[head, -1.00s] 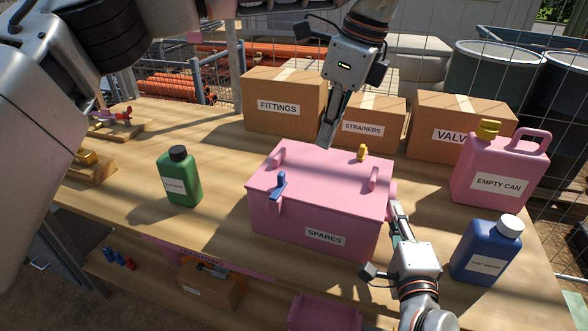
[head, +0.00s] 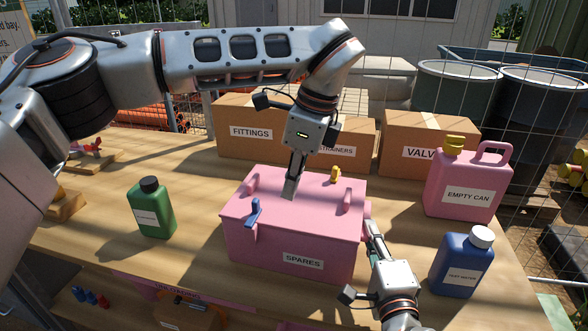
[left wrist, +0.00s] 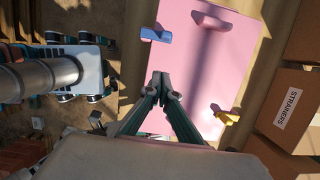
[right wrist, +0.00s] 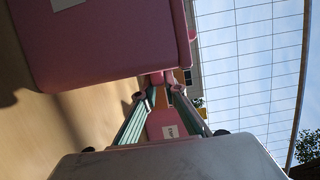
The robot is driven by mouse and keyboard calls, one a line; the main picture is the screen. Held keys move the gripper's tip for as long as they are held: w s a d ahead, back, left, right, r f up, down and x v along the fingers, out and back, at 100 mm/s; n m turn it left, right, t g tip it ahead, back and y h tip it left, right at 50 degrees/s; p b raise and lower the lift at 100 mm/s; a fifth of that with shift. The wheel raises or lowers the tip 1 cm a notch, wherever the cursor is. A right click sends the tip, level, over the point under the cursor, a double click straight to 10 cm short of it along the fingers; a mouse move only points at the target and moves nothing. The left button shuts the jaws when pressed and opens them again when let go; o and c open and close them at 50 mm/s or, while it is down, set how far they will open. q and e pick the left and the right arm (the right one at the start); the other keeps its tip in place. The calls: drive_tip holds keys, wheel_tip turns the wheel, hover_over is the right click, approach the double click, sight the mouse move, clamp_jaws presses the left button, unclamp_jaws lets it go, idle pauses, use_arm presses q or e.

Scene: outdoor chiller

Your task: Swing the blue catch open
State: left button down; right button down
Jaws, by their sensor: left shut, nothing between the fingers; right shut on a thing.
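The pink SPARES box (head: 290,240) stands on the table with its lid down. The blue catch (head: 254,212) sits at the lid's front-left edge, and it also shows in the left wrist view (left wrist: 156,35). A yellow catch (head: 335,174) is at the lid's back edge, also seen in the left wrist view (left wrist: 226,116). My left gripper (head: 289,194) is shut and empty, pointing down over the lid between the two catches, to the right of the blue one. My right gripper (head: 370,226) is shut on a pink part at the box's right side (right wrist: 158,78).
A green bottle (head: 150,208) stands left of the box. A blue bottle (head: 461,262) and a pink EMPTY CAN (head: 468,182) stand to its right. Cardboard boxes, FITTINGS (head: 240,133) and VALV (head: 425,145) among them, line the back.

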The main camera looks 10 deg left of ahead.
sight(262, 208)
use_arm(q)
drive_tip(key=x, duration=0.3)
drive_tip(key=shift+f, duration=0.3)
drive_tip(key=shift+w+a+r, duration=0.1)
drive_tip(key=shift+w+a, duration=0.05)
drive_tip(key=shift+a, duration=0.85)
drive_tip(key=shift+w+a, duration=0.2)
drive_tip(key=shift+a, duration=0.85)
drive_tip(key=shift+w+a+n, duration=0.25)
drive_tip(key=shift+n, duration=0.65)
drive_tip(key=n, duration=0.1)
drive_tip(key=a+n+g, duration=0.1)
drive_tip(key=n, duration=0.1)
drive_tip(key=shift+w+a, duration=0.1)
drive_tip(key=shift+w, duration=0.25)
drive_tip(key=n, duration=0.2)
drive_tip(key=a+n+g, duration=0.1)
drive_tip(key=n, duration=0.1)
drive_tip(key=shift+w+a, duration=0.15)
drive_tip(key=shift+a, duration=0.1)
drive_tip(key=shift+a+n+h, duration=0.3)
drive_tip(key=shift+a, duration=0.1)
drive_tip(key=shift+s+a, duration=0.3)
drive_tip(key=shift+a, duration=0.5)
